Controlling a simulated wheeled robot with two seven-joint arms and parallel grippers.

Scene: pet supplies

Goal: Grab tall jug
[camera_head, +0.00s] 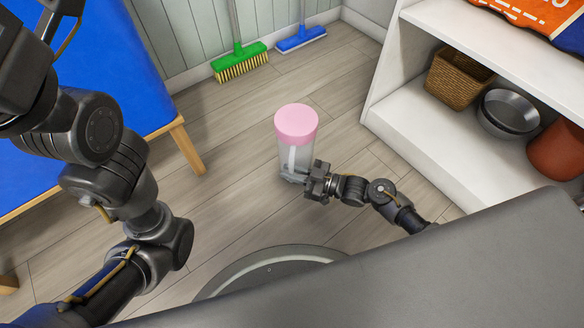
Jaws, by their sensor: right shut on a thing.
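The tall jug (296,141) is a clear cylinder with a pink lid, near the middle of the head view. It looks upright, above or on the wooden floor; I cannot tell whether it touches the floor. My right gripper (297,174) comes in from the right and is shut on the lower part of the jug. Part of the jug's lower side is hidden behind the gripper. My left arm fills the left side of the view, but its gripper does not show.
A white shelf (419,138) with a wicker basket (458,78), metal bowls (509,112) and a terracotta pot (556,150) stands at the right. A blue-topped table (120,62) with wooden legs is at the left. Green (240,62) and blue (300,39) brooms lean at the back wall.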

